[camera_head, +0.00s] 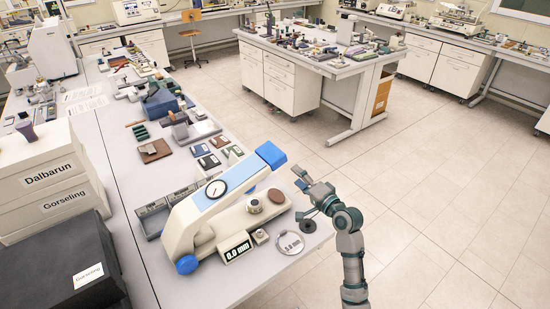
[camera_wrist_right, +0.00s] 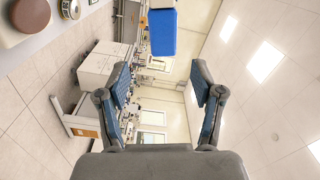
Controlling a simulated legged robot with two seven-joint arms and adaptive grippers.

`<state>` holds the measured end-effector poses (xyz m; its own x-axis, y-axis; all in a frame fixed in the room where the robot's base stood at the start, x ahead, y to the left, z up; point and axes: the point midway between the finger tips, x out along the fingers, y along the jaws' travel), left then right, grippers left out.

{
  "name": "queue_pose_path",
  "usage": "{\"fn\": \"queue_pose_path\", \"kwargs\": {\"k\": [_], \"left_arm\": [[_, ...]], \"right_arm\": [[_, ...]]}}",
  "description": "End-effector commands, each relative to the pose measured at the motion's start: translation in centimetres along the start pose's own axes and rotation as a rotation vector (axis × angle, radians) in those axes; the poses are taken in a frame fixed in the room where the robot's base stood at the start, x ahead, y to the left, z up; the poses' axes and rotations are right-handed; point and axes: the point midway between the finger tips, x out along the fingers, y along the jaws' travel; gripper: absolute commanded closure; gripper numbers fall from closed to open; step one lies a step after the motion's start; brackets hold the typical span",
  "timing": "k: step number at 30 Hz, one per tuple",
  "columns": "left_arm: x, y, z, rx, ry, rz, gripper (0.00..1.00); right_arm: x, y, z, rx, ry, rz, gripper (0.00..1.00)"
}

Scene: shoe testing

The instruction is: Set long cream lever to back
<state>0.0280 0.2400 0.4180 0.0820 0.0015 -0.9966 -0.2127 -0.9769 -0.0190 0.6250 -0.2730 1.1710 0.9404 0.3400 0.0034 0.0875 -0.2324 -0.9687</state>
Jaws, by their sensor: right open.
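The long cream lever (camera_head: 184,226) belongs to a thickness gauge on the near bench. It slopes up to the right, with a light-blue top panel, a round dial and a blue block end (camera_head: 270,154). My right gripper (camera_head: 302,178) is open and empty, just right of and slightly below the blue end in the head view, apart from it. In the right wrist view the blue end (camera_wrist_right: 162,33) appears at the top, beyond and between the open fingertips (camera_wrist_right: 160,82). My left gripper is out of view.
The gauge base carries a brown disc (camera_head: 277,196), a metal knob (camera_head: 254,206) and a 0.0 mm display (camera_head: 237,248). A tray (camera_head: 152,212) lies left of the lever. Boxes (camera_head: 48,185) stand at the left. Open floor (camera_head: 440,220) lies to the right.

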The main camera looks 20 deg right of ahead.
Motion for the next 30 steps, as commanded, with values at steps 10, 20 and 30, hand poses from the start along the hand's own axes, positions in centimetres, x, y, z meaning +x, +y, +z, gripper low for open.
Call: {"fn": "queue_pose_path", "kwargs": {"k": [10,20,30], "left_arm": [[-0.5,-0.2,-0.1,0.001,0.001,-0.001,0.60],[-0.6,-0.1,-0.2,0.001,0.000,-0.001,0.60],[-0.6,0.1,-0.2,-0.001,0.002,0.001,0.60]], "right_arm": [[8.4,-0.3,0.5,-0.004,-0.004,0.002,0.33],[12.3,0.0,-0.1,-0.001,-0.001,-0.001,0.33],[12.7,-0.1,0.2,-0.005,-0.002,0.001,0.36]]}}
